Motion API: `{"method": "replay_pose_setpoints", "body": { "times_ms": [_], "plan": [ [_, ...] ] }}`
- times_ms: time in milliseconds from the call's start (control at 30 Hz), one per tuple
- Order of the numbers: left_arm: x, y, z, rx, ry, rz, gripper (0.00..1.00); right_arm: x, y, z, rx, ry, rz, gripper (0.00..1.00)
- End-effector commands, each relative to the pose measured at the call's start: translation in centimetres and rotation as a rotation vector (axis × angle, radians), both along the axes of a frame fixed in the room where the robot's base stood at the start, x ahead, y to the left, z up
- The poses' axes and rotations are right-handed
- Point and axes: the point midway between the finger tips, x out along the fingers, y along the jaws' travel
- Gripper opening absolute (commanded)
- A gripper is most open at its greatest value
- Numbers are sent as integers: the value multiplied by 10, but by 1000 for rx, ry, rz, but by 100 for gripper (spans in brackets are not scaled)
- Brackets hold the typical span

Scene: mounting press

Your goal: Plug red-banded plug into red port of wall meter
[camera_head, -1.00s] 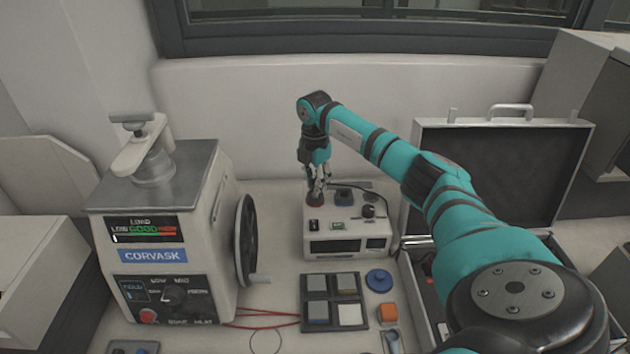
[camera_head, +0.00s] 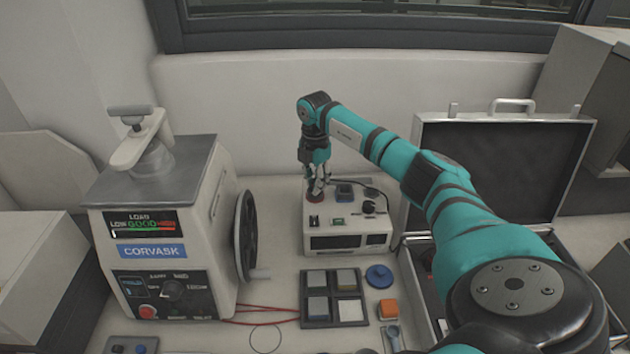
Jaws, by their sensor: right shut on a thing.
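The meter is a cream box (camera_head: 328,225) with dark display windows on its front, standing at the back middle of the bench. A red port (camera_head: 314,198) shows at the left of its top. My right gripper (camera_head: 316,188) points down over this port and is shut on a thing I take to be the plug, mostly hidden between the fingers. I cannot tell whether the plug is seated in the port or just above it. A dark cable (camera_head: 368,188) runs right from the gripper area. My left gripper is not in view.
The CORVASK press (camera_head: 165,240) with a side handwheel (camera_head: 246,237) stands at left. A tray of square samples (camera_head: 334,310), a blue disc (camera_head: 379,276) and an orange block (camera_head: 387,309) lie in front. An open case (camera_head: 500,170) stands at right.

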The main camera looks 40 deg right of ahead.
Motion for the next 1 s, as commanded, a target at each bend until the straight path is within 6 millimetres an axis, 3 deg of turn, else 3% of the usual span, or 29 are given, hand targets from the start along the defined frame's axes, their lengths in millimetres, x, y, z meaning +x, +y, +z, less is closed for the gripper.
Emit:
{"method": "replay_pose_setpoints", "body": {
  "times_ms": [100, 133, 333, 533, 733, 1000],
  "plan": [
    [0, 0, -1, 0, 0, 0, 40, 0, 0, -2, 0, 0, 0, 0],
    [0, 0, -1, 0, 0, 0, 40, 0, 0, -2, 0, 0, 0, 21],
    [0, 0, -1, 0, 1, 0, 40, 0, 0, -2, 0, 0, 0, 47],
    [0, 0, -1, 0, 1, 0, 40, 0, 0, -2, 0, 0, 0, 48],
    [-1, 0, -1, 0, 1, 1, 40, 0, 0, -2, 0, 0, 0, 74],
    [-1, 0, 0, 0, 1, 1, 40, 0, 0, -1, 0, 0, 0, 74]
  ]
}}
